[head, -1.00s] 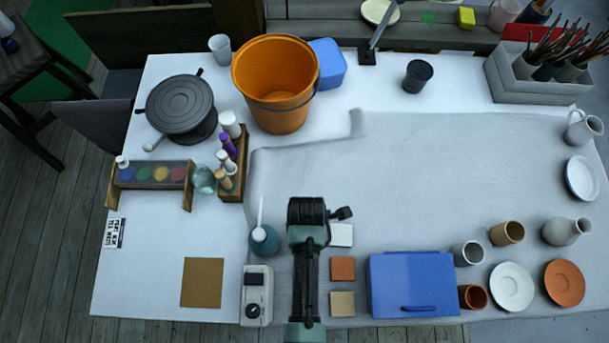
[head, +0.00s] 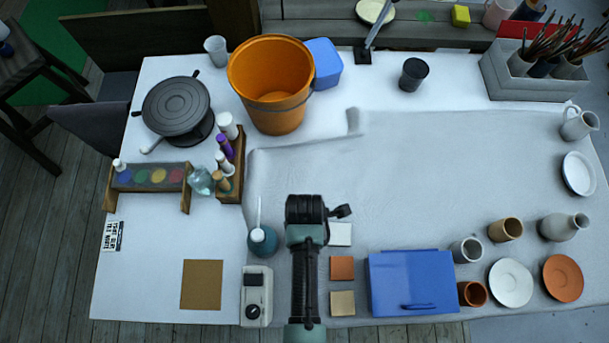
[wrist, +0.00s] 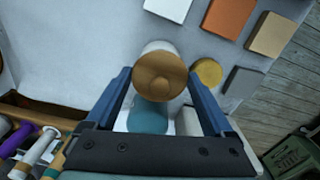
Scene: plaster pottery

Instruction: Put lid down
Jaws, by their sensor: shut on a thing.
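In the wrist view, a round brown lid (wrist: 160,76) with a small knob sits between the tips of my gripper (wrist: 157,82). The two blue fingers are shut on it from both sides. A pale rounded surface shows just beyond the lid, and I cannot tell whether it is part of the lid or a vessel under it. In the head view, my dark and teal wrist (head: 306,215) is over the front middle of the table, and it hides the fingers and the lid. Whether the lid touches anything is not clear.
A teal bottle (head: 263,242) with a white stick stands just left of my wrist. A white device (head: 257,296) is at the front left. Several tiles and a blue box (head: 411,284) lie to the right. The cloth (head: 420,170) beyond is largely clear. An orange bucket (head: 275,85) stands behind.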

